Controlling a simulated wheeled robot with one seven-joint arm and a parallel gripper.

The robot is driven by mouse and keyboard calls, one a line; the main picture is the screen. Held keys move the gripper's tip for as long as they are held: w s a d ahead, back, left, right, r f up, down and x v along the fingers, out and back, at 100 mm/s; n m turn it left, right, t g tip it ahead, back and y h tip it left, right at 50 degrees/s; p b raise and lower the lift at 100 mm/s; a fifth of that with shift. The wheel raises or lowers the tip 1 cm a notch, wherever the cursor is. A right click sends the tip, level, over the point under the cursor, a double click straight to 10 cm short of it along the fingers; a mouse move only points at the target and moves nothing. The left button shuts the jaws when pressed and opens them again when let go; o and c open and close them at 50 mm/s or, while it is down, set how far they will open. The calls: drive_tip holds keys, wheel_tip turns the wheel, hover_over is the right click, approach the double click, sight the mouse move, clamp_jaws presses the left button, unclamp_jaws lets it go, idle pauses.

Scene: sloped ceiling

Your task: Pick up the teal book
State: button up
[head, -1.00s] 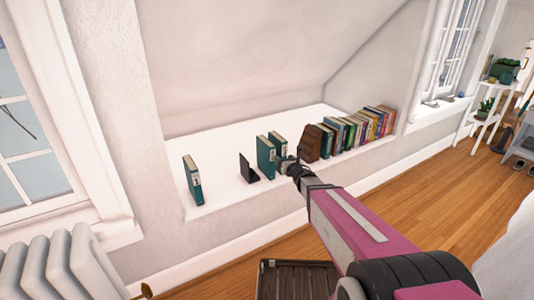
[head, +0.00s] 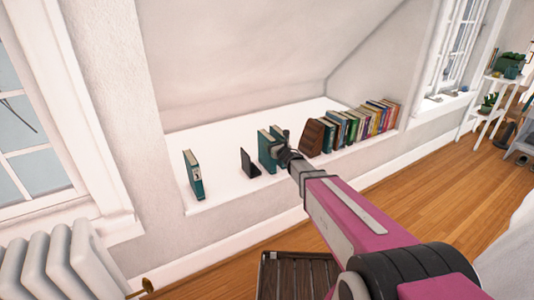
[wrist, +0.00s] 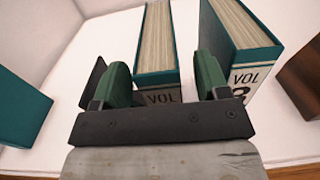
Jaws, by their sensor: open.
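Three teal books stand upright on the white ledge: a lone one at the left (head: 194,175) and two side by side near the middle, a left one (head: 266,152) and a right one (head: 280,134). My gripper (head: 281,150) is in front of the middle pair. In the wrist view my gripper (wrist: 163,75) is open, with one green finger on each side of the left book of the pair (wrist: 157,50), whose spine reads "VOL". The right book of the pair (wrist: 238,40) is just outside the right finger. I cannot tell whether either finger touches a book.
A black bookend (head: 250,163) stands left of the pair. A brown wooden bookend (head: 314,138) and a row of colored books (head: 360,121) stand to the right. The ledge (head: 222,187) is bare between the lone book and the black bookend. A radiator (head: 60,262) is at lower left.

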drive_tip(key=x, duration=0.2)
drive_tip(key=shift+w+a, duration=0.2)
drive_tip(key=shift+w, duration=0.1)
clamp_jaws()
drive_tip(key=shift+r, duration=0.1)
drive_tip(key=shift+r, duration=0.1)
